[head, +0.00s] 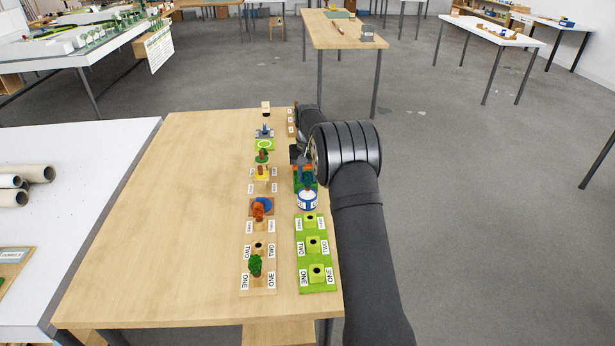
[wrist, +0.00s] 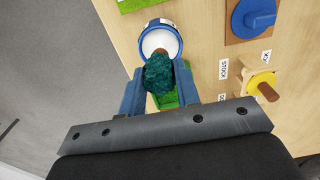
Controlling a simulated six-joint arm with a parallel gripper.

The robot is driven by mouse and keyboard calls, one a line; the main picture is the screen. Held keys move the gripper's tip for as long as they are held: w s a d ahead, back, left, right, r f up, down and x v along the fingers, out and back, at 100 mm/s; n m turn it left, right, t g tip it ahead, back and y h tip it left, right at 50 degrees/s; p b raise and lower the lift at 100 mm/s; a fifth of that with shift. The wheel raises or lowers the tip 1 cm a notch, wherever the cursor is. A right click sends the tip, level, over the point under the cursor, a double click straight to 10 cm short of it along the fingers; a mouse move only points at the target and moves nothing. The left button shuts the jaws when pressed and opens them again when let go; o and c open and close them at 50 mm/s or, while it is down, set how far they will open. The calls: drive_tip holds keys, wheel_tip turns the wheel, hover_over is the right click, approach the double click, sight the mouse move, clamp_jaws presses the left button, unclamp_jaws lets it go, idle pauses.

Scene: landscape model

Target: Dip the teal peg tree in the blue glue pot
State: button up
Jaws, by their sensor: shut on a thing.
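The teal peg tree (wrist: 163,76) is held between the two blue fingers of my gripper (wrist: 159,72) in the wrist view. Its brown peg end points toward the blue glue pot (wrist: 148,36), which has a blue rim and a pale inside. The peg overlaps the pot's opening in the picture; I cannot tell whether it touches the glue. In the head view the white and blue pot (head: 307,202) stands on the table just beyond the green board, with my gripper (head: 302,165) close behind it. My arm hides part of that area.
A green board (head: 328,263) with several empty holes lies in front of the pot. To its left, a wooden rack (head: 258,283) holds a dark green tree (head: 255,266); an orange tree (head: 258,211) stands farther back. The table's left side (head: 160,220) is clear.

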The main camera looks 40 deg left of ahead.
drive_tip(key=shift+r, duration=1.4)
drive_tip(key=w+d+f+m, duration=0.1)
drive_tip(key=w+d+f, duration=0.2)
drive_tip(key=d, duration=0.6)
drive_tip(key=w+d+f+m, duration=0.2)
drive_tip(key=w+d, duration=0.1)
drive_tip(key=d, duration=0.7)
drive_tip(key=w+d+f+m, duration=0.1)
drive_tip(key=w+d+f, duration=0.25)
drive_tip(key=d, duration=0.55)
drive_tip(key=s+d+f+m, duration=0.1)
drive_tip(key=s+d+f, duration=0.1)
drive_tip(key=d, duration=0.7)
drive_tip(key=s+d+f+m, duration=0.1)
drive_tip(key=s+d, duration=0.3)
drive_tip(key=d, duration=0.5)
drive_tip(key=s+d+f+m, duration=0.2)
drive_tip(key=s+d+m, duration=0.1)
drive_tip(key=d, duration=0.7)
drive_tip(key=shift+f, duration=0.3)
